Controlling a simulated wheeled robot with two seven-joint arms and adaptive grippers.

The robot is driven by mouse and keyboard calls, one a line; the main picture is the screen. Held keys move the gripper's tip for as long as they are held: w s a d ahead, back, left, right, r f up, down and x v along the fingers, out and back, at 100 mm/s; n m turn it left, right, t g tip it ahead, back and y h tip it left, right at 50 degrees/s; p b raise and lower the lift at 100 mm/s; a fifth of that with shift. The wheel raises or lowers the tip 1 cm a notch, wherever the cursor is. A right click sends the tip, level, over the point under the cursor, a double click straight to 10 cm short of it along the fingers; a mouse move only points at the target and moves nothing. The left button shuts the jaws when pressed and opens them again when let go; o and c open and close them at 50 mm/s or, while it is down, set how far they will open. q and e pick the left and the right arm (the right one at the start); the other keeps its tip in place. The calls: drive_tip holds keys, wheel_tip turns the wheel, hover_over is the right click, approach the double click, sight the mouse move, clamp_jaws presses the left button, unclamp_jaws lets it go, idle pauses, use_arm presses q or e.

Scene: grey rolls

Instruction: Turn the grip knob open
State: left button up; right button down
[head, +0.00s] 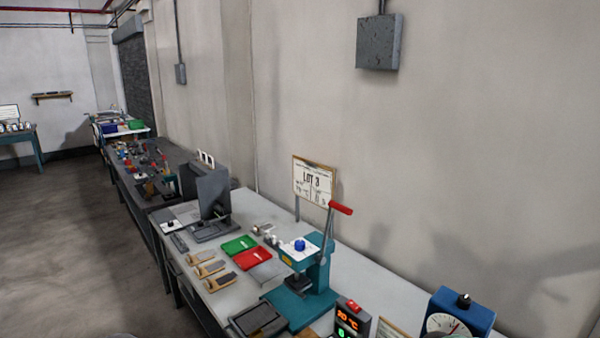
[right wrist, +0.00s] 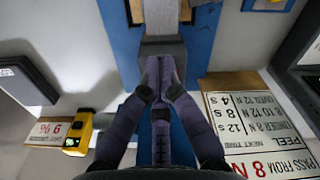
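In the right wrist view, my right gripper (right wrist: 161,82) has its dark purple fingers bunched close together at the tips. They point at a grey block (right wrist: 163,50) on a blue upright panel (right wrist: 203,40). No knob shows clearly there; the fingers cover the spot at their tips, so I cannot tell whether they touch or hold anything. In the head view, a blue dial device with a black knob on top (head: 464,300) stands at the lower right. A blue knob (head: 299,245) sits on the teal press (head: 318,272). I cannot tell which is the grip knob. My left gripper is out of view.
A printed peel sign (right wrist: 250,125) lies right of the fingers, and a yellow device (right wrist: 78,132) stands left. The press lever stands upright.

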drive_tip(key=shift+s+d+f, duration=0.15)
drive_tip(key=shift+s+f, duration=0.45)
drive_tip(key=shift+f, duration=0.05)
drive_tip(key=shift+d, duration=0.1)
drive_tip(key=shift+s+d, duration=0.2)
drive_tip(key=shift+d, duration=0.65)
drive_tip(key=shift+s, duration=0.15)
drive_tip(key=shift+s+d, duration=0.1)
drive_tip(key=shift+d, duration=0.25)
wheel_tip(320, 180, up, 7)
drive_tip(key=p, duration=0.4)
drive_tip(key=shift+w+a+f, duration=0.15)
drive_tip(key=shift+w+f, duration=0.05)
drive_tip(key=shift+w, duration=0.05)
